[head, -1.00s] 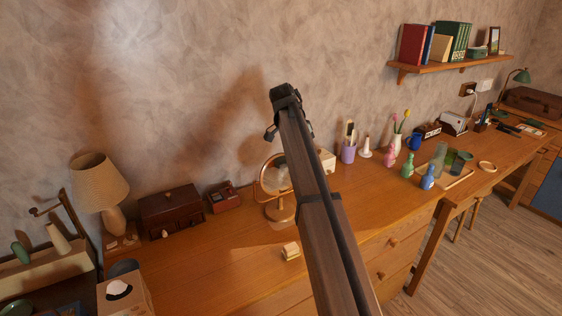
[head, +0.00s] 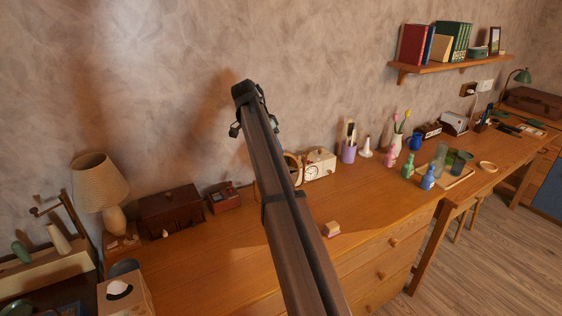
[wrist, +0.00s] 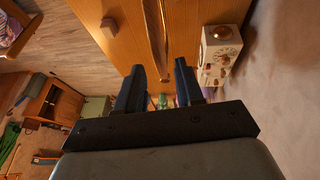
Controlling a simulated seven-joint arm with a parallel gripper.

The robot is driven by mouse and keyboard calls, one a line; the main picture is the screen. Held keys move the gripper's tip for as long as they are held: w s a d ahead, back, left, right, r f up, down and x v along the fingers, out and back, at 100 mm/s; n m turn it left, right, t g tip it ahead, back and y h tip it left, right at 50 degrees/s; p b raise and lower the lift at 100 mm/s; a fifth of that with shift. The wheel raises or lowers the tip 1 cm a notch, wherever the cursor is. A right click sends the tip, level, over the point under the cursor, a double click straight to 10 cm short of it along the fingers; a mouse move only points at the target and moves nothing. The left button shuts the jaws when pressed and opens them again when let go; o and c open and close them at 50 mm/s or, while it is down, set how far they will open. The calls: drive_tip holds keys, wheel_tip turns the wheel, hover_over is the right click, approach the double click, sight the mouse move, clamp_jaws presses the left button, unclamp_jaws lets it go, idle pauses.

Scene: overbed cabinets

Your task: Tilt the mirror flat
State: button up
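The mirror is a round one in a gold frame on a stand. In the head view my arm hides most of it, and only its right rim (head: 294,166) shows. In the wrist view the mirror (wrist: 156,38) appears as a narrow gold shape, nearly edge-on, ahead of and in line with the gap between the fingers. My gripper (wrist: 157,72) is open, with its two dark fingers apart. I see no clear contact with the mirror. The mirror's exact tilt cannot be told.
A small pinkish block (head: 332,229) lies on the desk in front. A red-brown box (head: 225,197) and a lamp (head: 100,190) stand left. The front desktop (head: 385,205) has clear room.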

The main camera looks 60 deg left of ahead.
drive_tip(key=shift+x, duration=3.1)
clamp_jaws()
